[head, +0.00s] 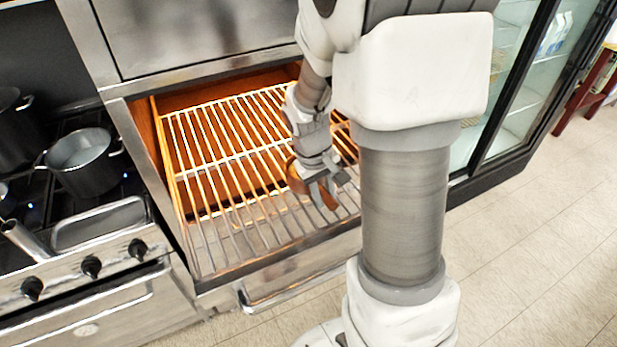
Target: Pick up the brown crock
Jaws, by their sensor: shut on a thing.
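The brown crock (298,181) sits at the rack's right side in the head view, mostly hidden behind my gripper. Only part of its brown side shows. My gripper (327,194) reaches down to it, and its fingers are shut on the crock. I cannot tell whether the crock touches the rack or is slightly above it.
The wire rack (228,150) lies inside an open warm-lit compartment with steel walls. A stove (90,268) with dark pots (85,160) stands at the left. A glass-door fridge (520,90) stands at the right. The rack's left part is empty.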

